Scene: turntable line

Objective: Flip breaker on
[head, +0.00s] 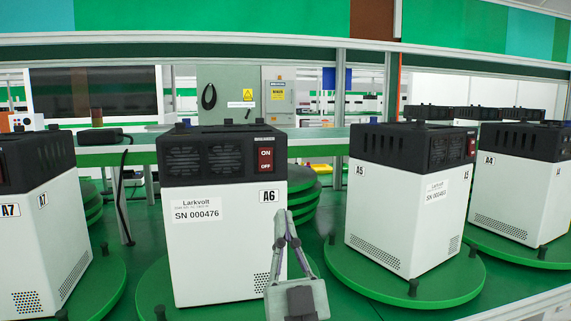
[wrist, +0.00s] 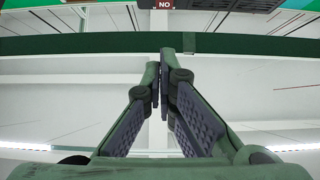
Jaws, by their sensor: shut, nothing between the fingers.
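A red switch marked ON and OFF (head: 265,159) is on the dark upper part of the white unit A6 (head: 215,240). A piece of a red switch with lettering (wrist: 165,4) shows at the top edge of the wrist view, mostly cut off. I cannot tell which way the switch is set. My gripper (head: 284,214) is in front of the lower right of unit A6, below the switch, fingers pointing up. In the wrist view my gripper (wrist: 164,55) has its fingertips together with nothing between them. The fingertips look apart from the switch.
Unit A5 (head: 385,215) stands on a green turntable (head: 440,285) at right, with A4 (head: 518,190) beyond it. Unit A7 (head: 40,240) is at left. A shelf edge (head: 315,145) runs behind. A grey cabinet with a yellow warning sign (head: 278,98) is at the back.

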